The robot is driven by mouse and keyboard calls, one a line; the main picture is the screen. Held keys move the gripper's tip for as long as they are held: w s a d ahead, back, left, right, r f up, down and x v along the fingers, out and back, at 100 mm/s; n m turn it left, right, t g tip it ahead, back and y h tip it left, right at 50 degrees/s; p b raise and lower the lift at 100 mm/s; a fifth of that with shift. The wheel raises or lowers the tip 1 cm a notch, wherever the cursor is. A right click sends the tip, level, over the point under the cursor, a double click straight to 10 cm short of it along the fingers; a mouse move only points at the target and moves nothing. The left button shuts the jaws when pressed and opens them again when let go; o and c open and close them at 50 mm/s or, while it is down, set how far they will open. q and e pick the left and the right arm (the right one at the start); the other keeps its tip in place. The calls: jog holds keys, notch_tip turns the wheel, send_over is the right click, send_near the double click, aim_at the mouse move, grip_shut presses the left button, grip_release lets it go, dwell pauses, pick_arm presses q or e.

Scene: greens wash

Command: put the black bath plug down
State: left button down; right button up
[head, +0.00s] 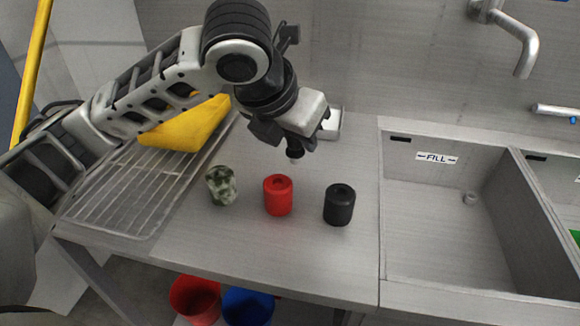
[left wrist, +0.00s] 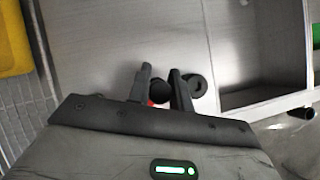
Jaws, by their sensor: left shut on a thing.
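My left gripper (head: 291,142) is shut on the black bath plug (head: 295,154) and holds it above the counter, behind the red cylinder. In the left wrist view the plug's round black end (left wrist: 161,93) shows between the fingers. A red cylinder (head: 278,197) with a hole in its top stands upright on the counter. A black cylinder (head: 339,207), also with a hole on top, stands to its right, and a mottled green one (head: 221,187) to its left. The plug is apart from all of them. My right gripper is not in view.
A sink basin (head: 440,230) marked FILL lies to the right, under a tap (head: 522,45). Red (head: 195,300) and blue (head: 247,308) buckets stand below. The counter's front strip is clear.

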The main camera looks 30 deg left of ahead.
aim_at(290, 148)
pick_arm(q)
jog(key=w+a+f, duration=0.2)
jog(key=f, duration=0.3)
jog(key=shift+w+a+b, duration=0.35)
jog(key=shift+w+a, duration=0.05)
jog(key=shift+w+a+f+b, duration=0.1)
jog(key=shift+a+f+b, duration=0.05)
jog(key=shift+f, duration=0.8)
jog(key=shift+w+a+f+b, duration=0.1)
jog(key=shift+f+b, duration=0.05)
jog(key=shift+f, duration=0.8)
jog(key=shift+f, duration=0.1)
jog(key=c, duration=1.3)
grip_release()
jog(key=shift+s+r, duration=0.1)
jog(key=shift+r, duration=0.3)
jog(key=p+v, duration=0.2)
jog(key=v, duration=0.8)
jog(key=shift+s+r, duration=0.15)
jog(key=shift+r, duration=0.15)
jog(key=shift+s+r, duration=0.3)
